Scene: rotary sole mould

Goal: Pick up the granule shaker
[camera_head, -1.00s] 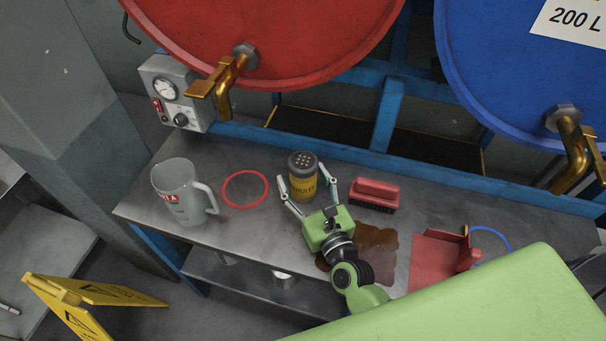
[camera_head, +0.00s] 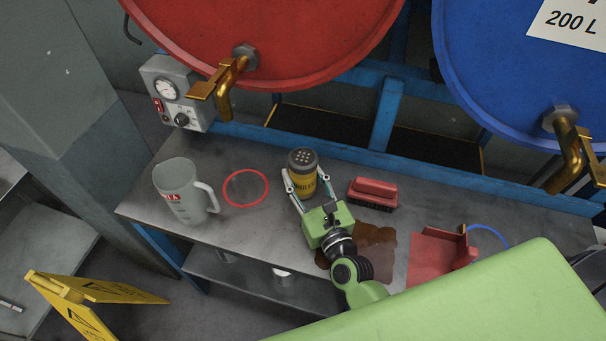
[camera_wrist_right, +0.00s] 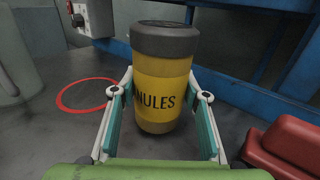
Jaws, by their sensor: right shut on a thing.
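The granule shaker (camera_head: 302,174) is a yellow cylinder with a dark, holed lid, standing upright on the metal bench. My right gripper (camera_head: 306,190) reaches it from the front, with one finger on each side of its body. In the right wrist view the shaker (camera_wrist_right: 163,85) fills the middle, with part of its "GRANULES" lettering showing. The fingers of the right gripper (camera_wrist_right: 162,110) are closed against its lower half. The shaker's base appears to rest on the bench. My left gripper is not in view.
A grey jug (camera_head: 183,192) and a red ring (camera_head: 227,190) are left of the shaker. A red brush (camera_head: 374,191) lies close on its right. A brown spill (camera_head: 375,245) and a red dustpan (camera_head: 436,258) are further right. Brass drum taps (camera_head: 226,88) overhang the bench's back.

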